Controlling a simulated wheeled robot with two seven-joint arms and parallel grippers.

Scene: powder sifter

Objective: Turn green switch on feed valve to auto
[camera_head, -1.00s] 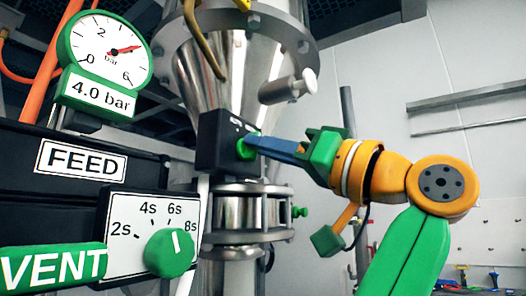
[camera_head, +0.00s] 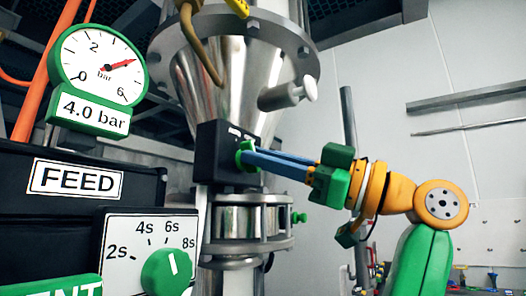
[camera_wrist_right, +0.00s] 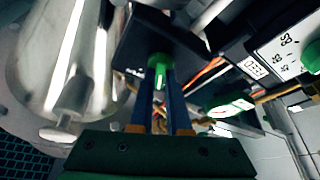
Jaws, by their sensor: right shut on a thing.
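The green switch (camera_head: 246,155) sits on the front of a black box (camera_head: 217,150) on the feed valve, below the steel cone. My right gripper (camera_head: 255,158) reaches in from the right, its blue fingers shut on the switch. In the right wrist view the green switch (camera_wrist_right: 160,68) shows between the tips of the two blue fingers, with a pale line on its face. Small white lettering on the box is too small to read. My left gripper is not in view.
The gauge (camera_head: 103,67) marked 4.0 bar stands at upper left. Below it are a FEED label (camera_head: 76,178) and a timer panel (camera_head: 130,235) with a green knob (camera_head: 167,271). The steel cone (camera_head: 245,75) with its flange rises above the box. Open room lies to the right.

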